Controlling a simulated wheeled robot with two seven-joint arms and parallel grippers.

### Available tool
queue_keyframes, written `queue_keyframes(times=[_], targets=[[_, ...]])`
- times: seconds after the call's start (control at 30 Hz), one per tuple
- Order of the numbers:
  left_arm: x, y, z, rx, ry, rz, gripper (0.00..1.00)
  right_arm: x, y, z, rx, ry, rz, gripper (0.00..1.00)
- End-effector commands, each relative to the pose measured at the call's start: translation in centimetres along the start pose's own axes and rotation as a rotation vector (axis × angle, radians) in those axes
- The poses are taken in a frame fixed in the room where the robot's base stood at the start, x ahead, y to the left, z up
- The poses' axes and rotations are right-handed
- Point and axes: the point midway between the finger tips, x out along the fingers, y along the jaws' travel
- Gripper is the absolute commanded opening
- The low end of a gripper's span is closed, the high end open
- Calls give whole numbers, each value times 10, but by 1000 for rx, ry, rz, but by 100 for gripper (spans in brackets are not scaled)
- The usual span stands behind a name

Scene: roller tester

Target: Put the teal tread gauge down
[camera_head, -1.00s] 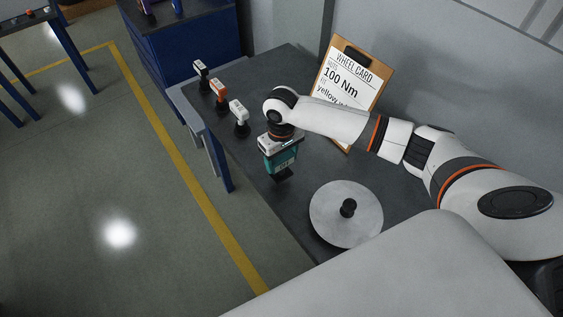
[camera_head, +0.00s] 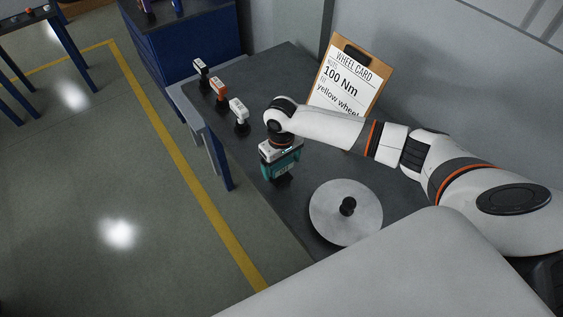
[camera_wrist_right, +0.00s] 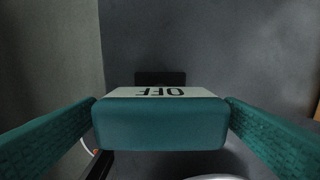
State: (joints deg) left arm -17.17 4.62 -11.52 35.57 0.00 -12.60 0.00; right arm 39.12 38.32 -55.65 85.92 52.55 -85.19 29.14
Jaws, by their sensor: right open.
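The teal tread gauge (camera_wrist_right: 160,125) shows in the right wrist view between my fingers, with a pale strip reading OFF and a black part beyond it. In the head view my right gripper (camera_head: 281,172) points down at the near-left part of the dark bench top. Its teal fingers are open and stand on either side of the gauge, which they partly hide there. A black foot shows under it, low at the bench; I cannot tell exact contact. My left gripper is not in view.
White (camera_head: 239,113), orange (camera_head: 219,88) and white-and-black (camera_head: 201,69) tools stand in a row along the left edge of the bench (camera_head: 262,80). A round grey disc (camera_head: 330,215) with a black knob lies nearer. A wheel card clipboard (camera_head: 347,77) leans behind.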

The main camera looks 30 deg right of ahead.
Motion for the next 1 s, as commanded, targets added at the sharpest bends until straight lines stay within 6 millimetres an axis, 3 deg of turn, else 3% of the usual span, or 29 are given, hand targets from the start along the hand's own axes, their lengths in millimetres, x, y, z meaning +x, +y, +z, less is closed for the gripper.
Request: queue_keyframes(times=[0.17, 0.63, 0.8, 1.0], targets=[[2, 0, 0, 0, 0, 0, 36, -13, 0, 1, -1, -3, 1, 89], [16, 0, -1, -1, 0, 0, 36, -105, 0, 1, 0, -3, 0, 89], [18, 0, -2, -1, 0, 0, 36, -120, 0, 1, 1, -1, 1, 89], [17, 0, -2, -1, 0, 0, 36, -124, 0, 0, 1, 1, 1, 89]])
